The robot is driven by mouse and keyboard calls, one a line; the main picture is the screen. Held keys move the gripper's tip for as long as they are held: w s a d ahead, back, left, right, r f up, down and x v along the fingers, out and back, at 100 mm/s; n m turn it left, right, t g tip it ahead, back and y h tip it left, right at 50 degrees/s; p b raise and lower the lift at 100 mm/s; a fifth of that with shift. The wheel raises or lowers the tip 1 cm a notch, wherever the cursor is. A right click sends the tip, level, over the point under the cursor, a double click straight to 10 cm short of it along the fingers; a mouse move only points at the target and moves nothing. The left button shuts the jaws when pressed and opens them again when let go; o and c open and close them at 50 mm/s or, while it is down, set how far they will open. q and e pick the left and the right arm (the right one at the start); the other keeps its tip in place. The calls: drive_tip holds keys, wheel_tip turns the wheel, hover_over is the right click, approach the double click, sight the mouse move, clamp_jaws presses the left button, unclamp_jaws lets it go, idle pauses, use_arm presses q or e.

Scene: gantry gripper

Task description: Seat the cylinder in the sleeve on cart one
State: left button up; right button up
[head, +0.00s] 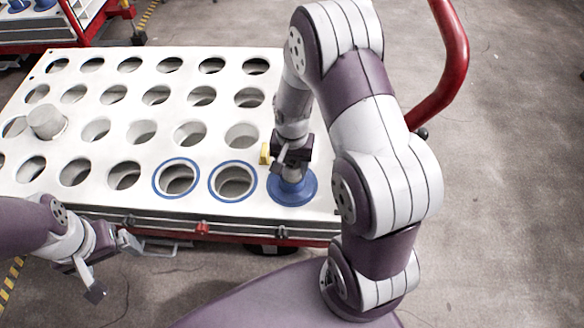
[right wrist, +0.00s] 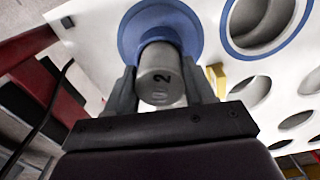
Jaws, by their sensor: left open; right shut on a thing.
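A grey cylinder (right wrist: 161,72) marked with a "2" is between the fingers of my right gripper (head: 292,158), which is shut on it. In the head view the cylinder (head: 293,174) stands at the front right corner of the white cart top (head: 222,137). A blue round flange (head: 292,190) surrounds its lower end; the right wrist view shows this flange (right wrist: 190,25) too. How deep the cylinder sits is hidden. Two blue-ringed holes (head: 233,182) (head: 177,179) lie to its left, empty. My left gripper (head: 115,265) is open and empty, in front of the cart.
Several plain holes fill the rest of the cart top. A pale grey cylinder (head: 47,122) stands at the left of the top. A yellow block (head: 265,153) is beside my right gripper. A red handrail (head: 440,75) curves behind my right arm. Another red cart (head: 62,28) is at the back left.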

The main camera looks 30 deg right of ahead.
drive_tip(key=shift+f, duration=0.15)
drive_tip(key=o, duration=1.4)
wheel_tip(320, 180, up, 13)
drive_tip(key=p, duration=0.6)
drive_tip(key=s+a+r+n+t, duration=0.1)
drive_tip(key=s+a+r+n, duration=0.3)
drive_tip(key=s+n, duration=0.3)
drive_tip(key=shift+s+a+n, duration=0.4)
drive_tip(key=shift+s+a, duration=0.2)
drive_tip(key=shift+s, duration=0.3)
